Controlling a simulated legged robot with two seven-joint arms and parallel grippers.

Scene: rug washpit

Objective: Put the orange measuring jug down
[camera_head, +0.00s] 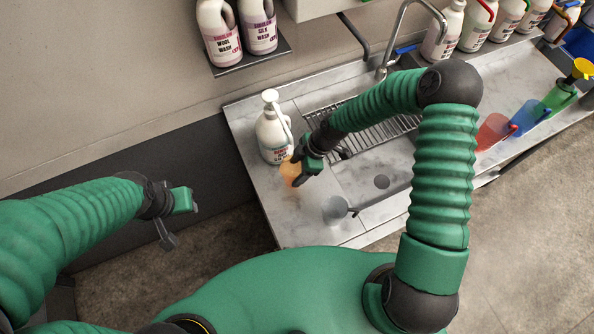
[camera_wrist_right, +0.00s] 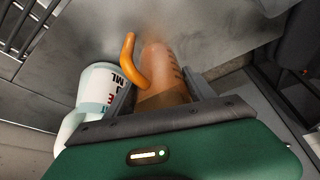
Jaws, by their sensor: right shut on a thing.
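The orange measuring jug (camera_head: 289,172) is at the left end of the steel counter, in front of a white pump bottle (camera_head: 272,135). My right gripper (camera_head: 298,176) is shut on the jug. In the right wrist view the jug (camera_wrist_right: 162,75) sits between the fingers, its handle (camera_wrist_right: 129,62) to the left, with the steel surface behind it. Whether its base touches the counter I cannot tell. My left gripper (camera_head: 180,222) is empty, off the counter's left side, and its fingers look spread apart.
A grey jug (camera_head: 335,210) stands on the counter's front left part. Red (camera_head: 492,131), blue (camera_head: 527,115) and green (camera_head: 558,97) jugs stand at the far right. The counter's front left has bare room.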

